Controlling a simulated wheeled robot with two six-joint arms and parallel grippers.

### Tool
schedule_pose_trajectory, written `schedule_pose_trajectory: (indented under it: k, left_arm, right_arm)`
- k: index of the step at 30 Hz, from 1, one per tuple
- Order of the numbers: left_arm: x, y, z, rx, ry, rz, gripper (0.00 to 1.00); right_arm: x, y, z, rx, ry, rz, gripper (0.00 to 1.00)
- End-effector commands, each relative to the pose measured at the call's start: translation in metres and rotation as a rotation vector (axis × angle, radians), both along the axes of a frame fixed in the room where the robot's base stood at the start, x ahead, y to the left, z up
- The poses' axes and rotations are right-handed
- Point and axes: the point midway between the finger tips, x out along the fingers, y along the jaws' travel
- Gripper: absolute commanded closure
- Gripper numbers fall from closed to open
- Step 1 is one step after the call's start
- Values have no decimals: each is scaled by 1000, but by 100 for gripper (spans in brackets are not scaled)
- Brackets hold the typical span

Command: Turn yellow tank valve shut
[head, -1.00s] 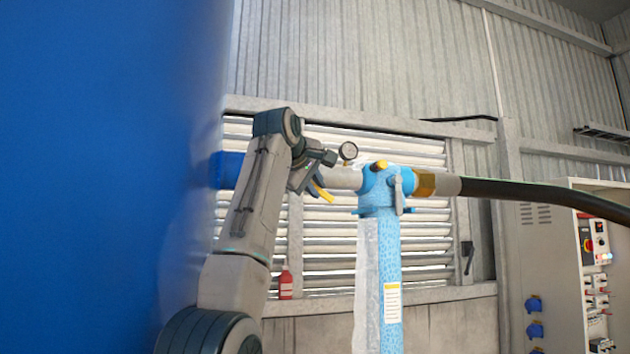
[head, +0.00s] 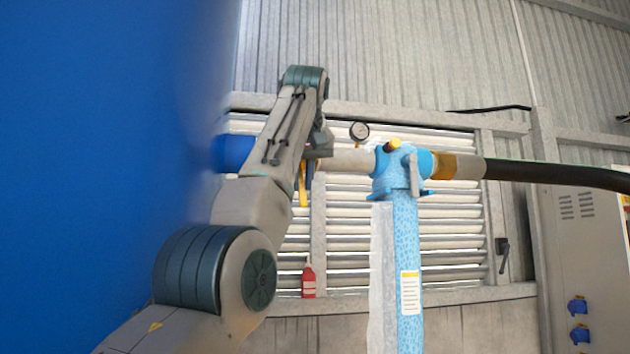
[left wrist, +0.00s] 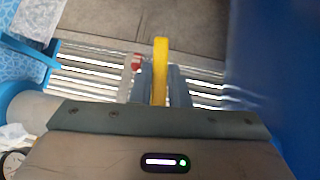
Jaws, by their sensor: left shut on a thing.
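The yellow valve lever (head: 303,188) hangs nearly straight down below the pale pipe (head: 346,160) that runs from the blue tank (head: 120,150) to a light-blue fitting. My left gripper (left wrist: 160,82) is shut on the yellow lever, which shows between its two fingers in the left wrist view (left wrist: 160,52). In the head view my left arm hides the valve body and most of the gripper. My right gripper is not in view.
A pressure gauge (head: 358,131) stands on the pipe right beside the valve. The light-blue fitting (head: 395,175) sits on a blue post (head: 408,250), with a black hose (head: 560,175) leading right. A red bottle (head: 308,282) stands by the louvred wall.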

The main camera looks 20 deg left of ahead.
Motion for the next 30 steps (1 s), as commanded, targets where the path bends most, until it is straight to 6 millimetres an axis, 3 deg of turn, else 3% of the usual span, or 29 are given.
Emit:
schedule_pose_trajectory:
  k: [9,26,27,30]
  left_arm:
    - [-5,7,3,102,60,-1,100]
    - [-7,9,3,123,70,0,100]
    - [-7,9,4,123,70,0,77]
    - [-7,9,3,122,71,0,63]
  right_arm:
    - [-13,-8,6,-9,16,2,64]
    - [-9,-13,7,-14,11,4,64]
    - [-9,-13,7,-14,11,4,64]
    - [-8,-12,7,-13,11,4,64]
